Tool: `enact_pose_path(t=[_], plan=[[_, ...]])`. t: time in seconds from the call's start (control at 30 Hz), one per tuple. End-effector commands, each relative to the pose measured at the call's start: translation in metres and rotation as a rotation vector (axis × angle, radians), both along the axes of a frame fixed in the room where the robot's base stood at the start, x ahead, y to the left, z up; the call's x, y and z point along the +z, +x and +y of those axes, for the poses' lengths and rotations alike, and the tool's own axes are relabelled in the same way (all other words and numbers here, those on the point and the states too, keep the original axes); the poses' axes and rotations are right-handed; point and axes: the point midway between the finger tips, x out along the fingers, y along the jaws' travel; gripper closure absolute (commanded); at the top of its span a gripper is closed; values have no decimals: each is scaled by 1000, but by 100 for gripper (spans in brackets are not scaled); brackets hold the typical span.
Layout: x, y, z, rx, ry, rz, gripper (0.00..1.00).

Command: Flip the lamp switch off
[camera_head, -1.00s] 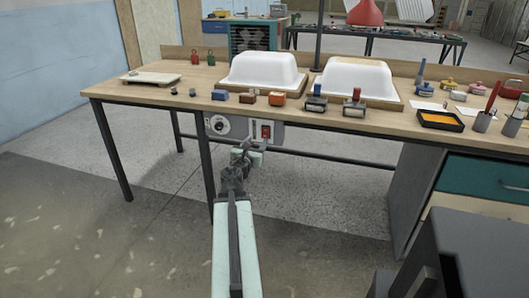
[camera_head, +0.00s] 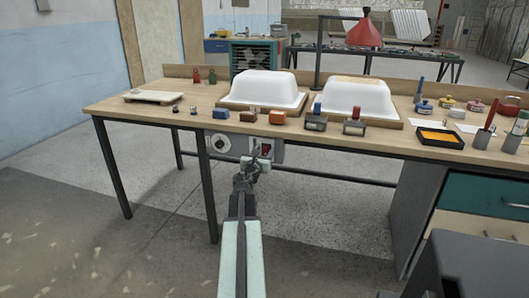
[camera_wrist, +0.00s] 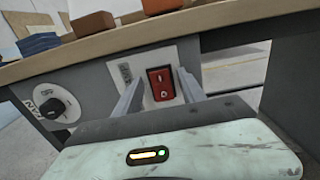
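The red rocker switch (camera_head: 266,149) sits on a grey panel under the front edge of the workbench. In the wrist view the switch (camera_wrist: 161,84) shows an upright bar mark at the top and a ring mark at the bottom; I cannot tell which half is pressed in. My gripper (camera_wrist: 161,76) is open, with one finger on each side of the switch and nothing between them. In the head view my gripper (camera_head: 258,157) is just in front of the panel and partly covers it. The red lamp (camera_head: 365,31) hangs from a dark stand; I cannot tell if it is lit.
A round dial (camera_wrist: 53,107) is on the panel left of the switch. The wooden bench top (camera_head: 150,109) overhangs the panel and carries white tub shells (camera_head: 264,88) and several small blocks. A dark bench leg (camera_head: 208,190) stands to the left; drawers (camera_head: 485,189) are at the right.

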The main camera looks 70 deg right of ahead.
Motion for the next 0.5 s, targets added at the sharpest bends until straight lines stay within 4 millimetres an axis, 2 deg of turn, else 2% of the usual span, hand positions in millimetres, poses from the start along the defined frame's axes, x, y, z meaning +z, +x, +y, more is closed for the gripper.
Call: enact_pose_path(t=[0.03,0.13,0.17,0.5], plan=[[0,0,0,0,0,0,68],[0,0,0,0,0,0,95],[0,0,0,0,0,0,100],[-11,-1,0,-4,-76,-1,100]])
